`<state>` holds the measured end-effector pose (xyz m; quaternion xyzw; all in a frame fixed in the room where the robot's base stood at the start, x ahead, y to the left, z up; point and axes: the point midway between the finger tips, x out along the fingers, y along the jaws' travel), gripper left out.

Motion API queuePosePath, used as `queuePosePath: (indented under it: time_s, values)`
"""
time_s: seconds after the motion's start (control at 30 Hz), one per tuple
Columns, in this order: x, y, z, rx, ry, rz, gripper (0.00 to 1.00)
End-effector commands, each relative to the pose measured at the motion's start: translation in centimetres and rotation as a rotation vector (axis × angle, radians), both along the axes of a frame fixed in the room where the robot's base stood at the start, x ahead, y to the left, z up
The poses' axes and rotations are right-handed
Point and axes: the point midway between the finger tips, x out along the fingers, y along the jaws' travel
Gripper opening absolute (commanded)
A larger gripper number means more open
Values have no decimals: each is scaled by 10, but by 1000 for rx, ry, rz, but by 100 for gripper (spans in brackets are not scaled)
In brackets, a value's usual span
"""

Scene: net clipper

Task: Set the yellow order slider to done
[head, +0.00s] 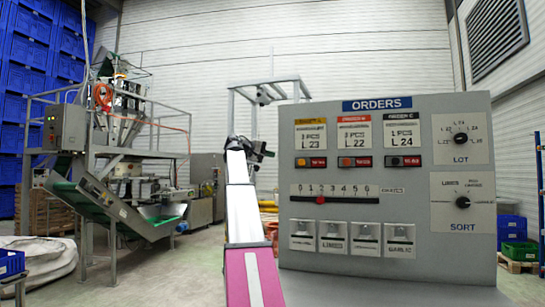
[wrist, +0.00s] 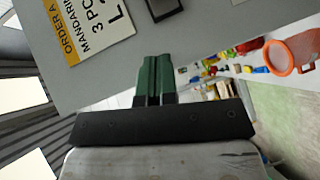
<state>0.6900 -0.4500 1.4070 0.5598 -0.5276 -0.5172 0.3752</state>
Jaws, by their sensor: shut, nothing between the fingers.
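The yellow order card (head: 311,134) is at the upper left of the grey ORDERS panel (head: 400,280), and part of it shows in the wrist view (wrist: 88,28). In the wrist view a dark frame (wrist: 165,9), likely this slider's, is cut off at the top edge. My gripper (wrist: 154,57) has green fingers, shut together and empty, pointing at the panel just below this frame. Any contact cannot be told. In the head view its dark end is left of the panel.
Red (head: 354,161) and black (head: 403,161) order sliders sit to the right. A numbered slider (head: 320,200), several lidded switches and the LOT (head: 460,138) and SORT (head: 463,202) knobs share the panel. A machine with a green conveyor (head: 110,205) stands at left.

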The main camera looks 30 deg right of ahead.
Motion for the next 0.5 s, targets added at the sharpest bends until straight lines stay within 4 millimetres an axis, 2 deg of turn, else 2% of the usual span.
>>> queuePosePath:
  time_s: [0.3,0.4,0.5]
  values:
    - [-5,-60,-11,0,1,-2,0]
    - [-7,-77,-15,0,0,-2,0]
    - [-22,-83,-20,-1,0,-1,0]
